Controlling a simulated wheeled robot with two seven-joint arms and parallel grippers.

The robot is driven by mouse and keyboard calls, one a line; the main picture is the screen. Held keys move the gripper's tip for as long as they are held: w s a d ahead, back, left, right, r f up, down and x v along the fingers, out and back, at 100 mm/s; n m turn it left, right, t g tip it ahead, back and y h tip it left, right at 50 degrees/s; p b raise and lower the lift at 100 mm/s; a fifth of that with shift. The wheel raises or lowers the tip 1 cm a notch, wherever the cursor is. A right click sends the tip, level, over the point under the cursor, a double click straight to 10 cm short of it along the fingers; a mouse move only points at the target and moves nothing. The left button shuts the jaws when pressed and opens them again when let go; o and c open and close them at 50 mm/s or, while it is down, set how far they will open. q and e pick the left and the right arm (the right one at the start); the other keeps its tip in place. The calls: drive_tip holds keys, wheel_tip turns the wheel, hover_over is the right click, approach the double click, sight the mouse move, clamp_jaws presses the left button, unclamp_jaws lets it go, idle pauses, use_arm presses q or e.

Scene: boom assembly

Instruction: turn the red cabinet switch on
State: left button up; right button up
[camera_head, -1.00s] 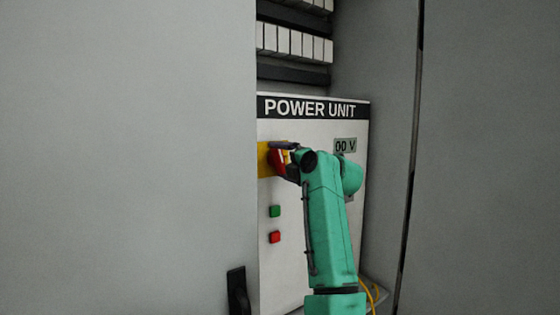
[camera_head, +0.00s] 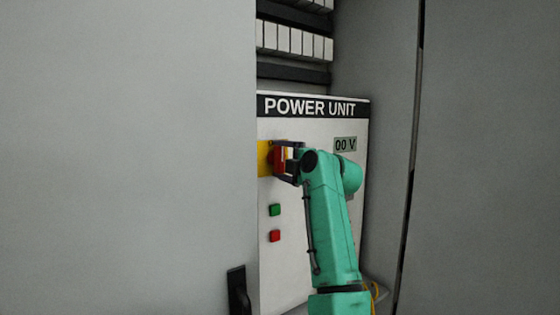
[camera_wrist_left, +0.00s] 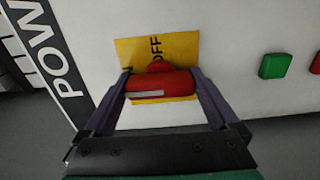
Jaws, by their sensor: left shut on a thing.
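The red cabinet switch (camera_head: 280,159) sits on a yellow plate (camera_head: 264,158) on the white POWER UNIT panel, left of the display. In the left wrist view the red switch handle (camera_wrist_left: 160,84) lies between the two fingers, in front of the yellow plate (camera_wrist_left: 172,48) with the word OFF showing. My left gripper (camera_head: 284,161) is shut on the switch handle, with a finger at each end; it also shows in the left wrist view (camera_wrist_left: 160,90). My green left arm covers the panel's lower right part. My right gripper is not in view.
A green button (camera_head: 275,210) and a red button (camera_head: 275,236) are below the switch. A display (camera_head: 345,144) reads 00 V. A grey cabinet door (camera_head: 130,150) with a black handle (camera_head: 238,290) stands at left. Yellow cables (camera_head: 375,292) hang at lower right.

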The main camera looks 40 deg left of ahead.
use_arm(q)
drive_tip(key=o, duration=1)
drive_tip(key=shift+d, duration=0.1)
drive_tip(key=b+v, duration=0.6)
drive_tip(key=v, duration=0.8)
drive_tip(key=shift+d, duration=0.3)
drive_tip(key=shift+a, duration=0.1)
drive_tip(key=shift+f, duration=0.1)
